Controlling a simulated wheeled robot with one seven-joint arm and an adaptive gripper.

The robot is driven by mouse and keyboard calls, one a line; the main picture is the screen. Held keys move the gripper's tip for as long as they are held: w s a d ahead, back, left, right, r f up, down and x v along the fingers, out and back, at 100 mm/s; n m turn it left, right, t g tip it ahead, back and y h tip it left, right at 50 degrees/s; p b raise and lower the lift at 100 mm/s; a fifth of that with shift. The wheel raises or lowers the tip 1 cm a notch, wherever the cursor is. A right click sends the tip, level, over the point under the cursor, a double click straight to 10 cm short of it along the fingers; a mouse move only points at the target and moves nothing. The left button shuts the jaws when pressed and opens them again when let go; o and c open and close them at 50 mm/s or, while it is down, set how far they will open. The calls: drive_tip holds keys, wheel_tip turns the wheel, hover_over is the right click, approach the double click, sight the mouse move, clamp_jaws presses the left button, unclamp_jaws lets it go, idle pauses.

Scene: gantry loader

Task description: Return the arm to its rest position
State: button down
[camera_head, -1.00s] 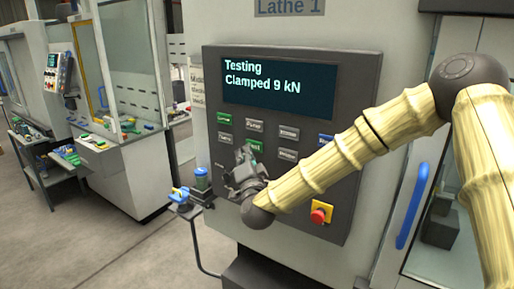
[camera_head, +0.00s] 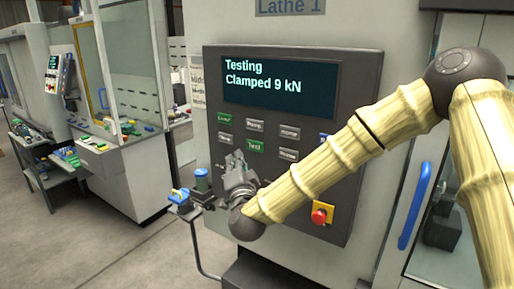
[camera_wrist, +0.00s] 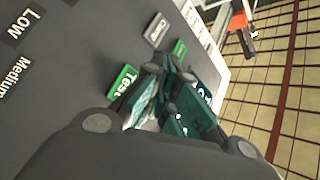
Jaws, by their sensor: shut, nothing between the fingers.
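My gripper (camera_head: 236,160) is at the lower left of the dark control panel (camera_head: 345,160) on Lathe 1, just left of the green Test button (camera_head: 255,146). Its fingers are shut and empty. My bamboo-like arm reaches across the panel from the right. The panel's screen (camera_head: 278,88) reads "Testing" and "Clamped 9 kN". In the wrist view the shut fingers (camera_wrist: 172,85) are close to the Test button (camera_wrist: 122,82); whether they touch the panel, I cannot tell.
A red emergency stop (camera_head: 319,216) on a yellow plate is below my forearm. A small stand with a blue-lidded container (camera_head: 201,180) is left of the panel. A blue door handle (camera_head: 414,205) is at right. Open floor (camera_head: 100,255) lies at lower left.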

drive_tip(key=shift+f, duration=0.1)
drive_tip(key=s+d+f+n+g, duration=0.25)
drive_tip(key=s+f, duration=0.35)
drive_tip(key=f, duration=0.8)
drive_tip(key=s+d+f+n+g+b, duration=0.15)
drive_tip(key=s+f+g, duration=0.3)
drive_tip(key=f, duration=0.85)
drive_tip(key=s+d+f+n+g, duration=0.25)
drive_tip(key=s+f, duration=0.45)
drive_tip(key=f, duration=0.7)
drive_tip(key=s+d+f+n+g+h, duration=0.1)
drive_tip(key=s+d+f+g, duration=0.2)
drive_tip(key=s, duration=0.8)
drive_tip(key=s+d+f+n+g+h, duration=0.1)
drive_tip(key=s+d+f+g, duration=0.3)
drive_tip(key=s+d+f, duration=0.4)
drive_tip(key=s+d+f+n+g+b, duration=0.1)
drive_tip(key=s+d+f+g, duration=0.3)
drive_tip(key=s, duration=0.9)
drive_tip(key=d+f, duration=0.1)
drive_tip(key=d, duration=0.2)
drive_tip(key=shift+s+d+f+h, duration=0.3)
drive_tip(key=shift+d+f+h, duration=0.05)
drive_tip(key=shift+h, duration=0.05)
